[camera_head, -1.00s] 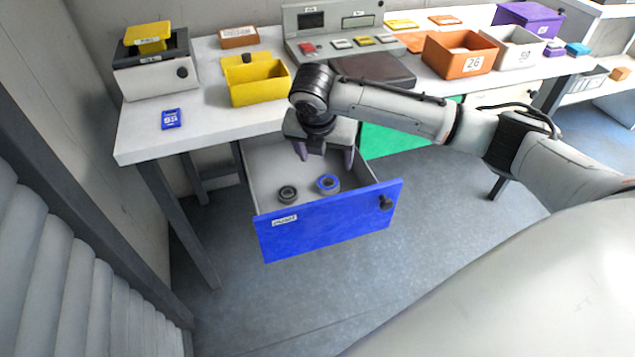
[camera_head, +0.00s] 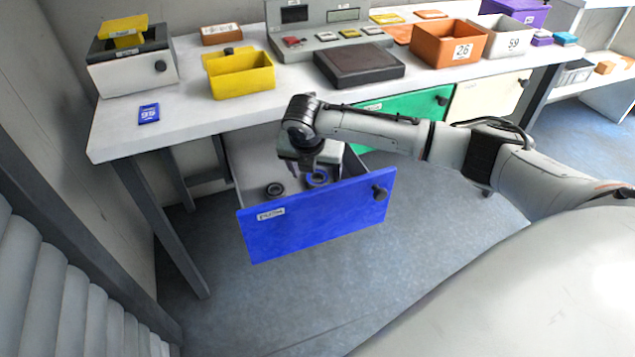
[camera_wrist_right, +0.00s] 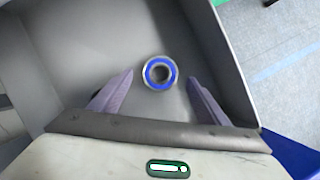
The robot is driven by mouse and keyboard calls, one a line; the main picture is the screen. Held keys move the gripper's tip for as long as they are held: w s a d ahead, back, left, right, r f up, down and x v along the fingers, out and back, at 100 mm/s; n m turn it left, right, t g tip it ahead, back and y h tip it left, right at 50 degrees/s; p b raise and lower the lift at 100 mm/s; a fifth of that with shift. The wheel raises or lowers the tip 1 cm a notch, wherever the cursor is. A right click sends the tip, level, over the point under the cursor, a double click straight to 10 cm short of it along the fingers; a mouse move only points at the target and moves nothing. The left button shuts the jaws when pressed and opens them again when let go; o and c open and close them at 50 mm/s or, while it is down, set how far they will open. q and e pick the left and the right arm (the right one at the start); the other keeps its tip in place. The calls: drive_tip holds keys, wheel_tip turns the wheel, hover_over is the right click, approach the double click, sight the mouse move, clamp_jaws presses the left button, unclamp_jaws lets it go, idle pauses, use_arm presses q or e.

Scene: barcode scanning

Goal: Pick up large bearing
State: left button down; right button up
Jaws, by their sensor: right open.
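The large bearing (camera_head: 317,178), a ring with a blue face, lies on the floor of the open blue-fronted drawer (camera_head: 318,218). In the right wrist view the bearing (camera_wrist_right: 159,73) lies ahead of my fingertips, roughly centred between them. A smaller dark bearing (camera_head: 275,190) lies to its left in the head view. My right gripper (camera_head: 308,172) is open and empty, reaching into the drawer above the large bearing; its two purple fingers (camera_wrist_right: 158,85) show spread in the wrist view. My left gripper is in neither view.
The drawer's grey side wall (camera_wrist_right: 215,50) runs close to the right finger in the wrist view. The white table (camera_head: 190,105) above the drawer carries a yellow bin (camera_head: 241,82), an orange bin (camera_head: 447,50) and a dark plate (camera_head: 358,65).

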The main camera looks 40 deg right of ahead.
drive_tip(key=shift+x, duration=1.05)
drive_tip(key=shift+r, duration=0.1)
drive_tip(key=c, duration=1.3)
